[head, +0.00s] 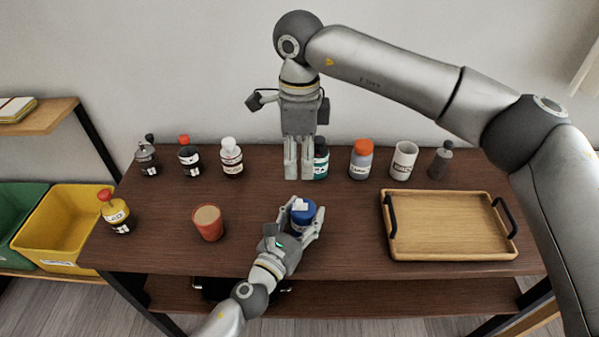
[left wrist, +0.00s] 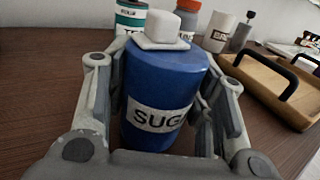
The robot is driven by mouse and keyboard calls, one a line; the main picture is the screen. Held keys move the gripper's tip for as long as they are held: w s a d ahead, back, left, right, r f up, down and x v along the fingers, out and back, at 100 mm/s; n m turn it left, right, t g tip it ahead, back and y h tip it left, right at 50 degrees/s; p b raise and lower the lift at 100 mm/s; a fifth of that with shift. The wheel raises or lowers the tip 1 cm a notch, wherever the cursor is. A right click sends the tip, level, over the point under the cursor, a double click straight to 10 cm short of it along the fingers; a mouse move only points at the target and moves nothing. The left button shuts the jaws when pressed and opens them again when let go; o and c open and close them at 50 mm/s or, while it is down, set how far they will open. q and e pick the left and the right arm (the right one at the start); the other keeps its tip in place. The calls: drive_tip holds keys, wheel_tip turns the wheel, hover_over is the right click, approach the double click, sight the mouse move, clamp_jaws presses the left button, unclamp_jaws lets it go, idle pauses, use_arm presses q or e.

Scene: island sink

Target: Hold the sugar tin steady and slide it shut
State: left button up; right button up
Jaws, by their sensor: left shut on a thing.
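The blue sugar tin (head: 304,216) stands upright near the front middle of the table. In the left wrist view the tin (left wrist: 165,85) shows a white label reading "SUG", with the rest hidden. A white slide lid with a block-like knob (left wrist: 164,28) sits off-centre at the far side of its top. My left gripper (head: 303,224) is shut around the tin's sides, a finger on each side. My right gripper (head: 298,178) points down, empty, behind the tin and apart from it.
Several bottles and jars line the back, including an orange-capped jar (head: 361,160) and a white cup (head: 403,160). A wooden tray (head: 450,252) lies right. An orange cup (head: 208,223) and a yellow bottle (head: 115,212) stand left. Table between cup and back row is clear.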

drive_tip(key=shift+r, duration=0.35)
use_arm(q)
drive_tip(key=o, duration=1.2)
drive_tip(key=shift+c, duration=0.2)
